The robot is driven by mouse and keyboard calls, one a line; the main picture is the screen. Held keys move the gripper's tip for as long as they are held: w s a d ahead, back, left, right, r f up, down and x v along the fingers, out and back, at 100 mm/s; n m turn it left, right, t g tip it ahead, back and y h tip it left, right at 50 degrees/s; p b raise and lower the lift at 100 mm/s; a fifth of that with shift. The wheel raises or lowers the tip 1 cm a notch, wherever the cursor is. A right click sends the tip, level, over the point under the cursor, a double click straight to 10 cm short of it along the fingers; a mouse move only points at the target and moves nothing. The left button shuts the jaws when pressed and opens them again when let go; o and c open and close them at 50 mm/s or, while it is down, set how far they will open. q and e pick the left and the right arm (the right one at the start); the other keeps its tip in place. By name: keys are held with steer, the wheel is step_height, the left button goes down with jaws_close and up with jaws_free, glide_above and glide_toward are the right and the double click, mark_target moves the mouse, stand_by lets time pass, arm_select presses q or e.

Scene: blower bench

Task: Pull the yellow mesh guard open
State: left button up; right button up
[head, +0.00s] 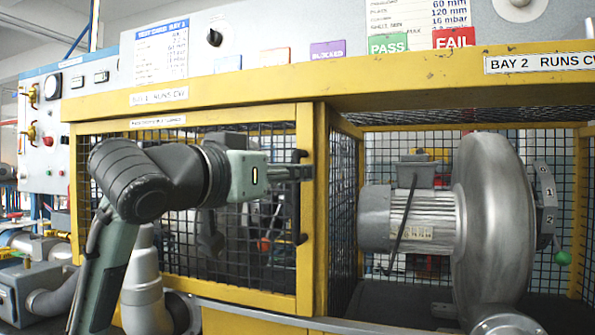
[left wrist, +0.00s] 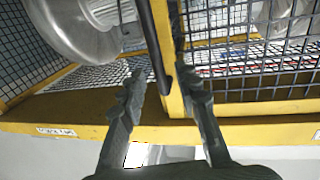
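The yellow mesh guard (head: 304,270) covers the front of Bay 1 and looks shut in the head view. A black upright bar handle (head: 302,238) is on its right frame post; it also shows in the left wrist view (left wrist: 156,40). My left gripper (head: 304,172) is at the handle's upper part. In the left wrist view its fingers (left wrist: 162,76) are spread, one on each side of the handle and the yellow post. A gap shows between the fingers and the handle. My forearm hides part of the mesh. My right gripper is in neither view.
Bay 2 on the right is open-fronted and holds a silver blower (head: 495,220) with a grey motor (head: 430,218). A yellow beam (head: 400,92) runs above both bays. A grey pipe (head: 145,285) stands at the lower left. PASS (head: 388,44) and FAIL (head: 453,38) signs stand above.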

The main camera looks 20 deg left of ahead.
arm_select(q)
steer(key=shift+x, duration=1.3)
jaws_close()
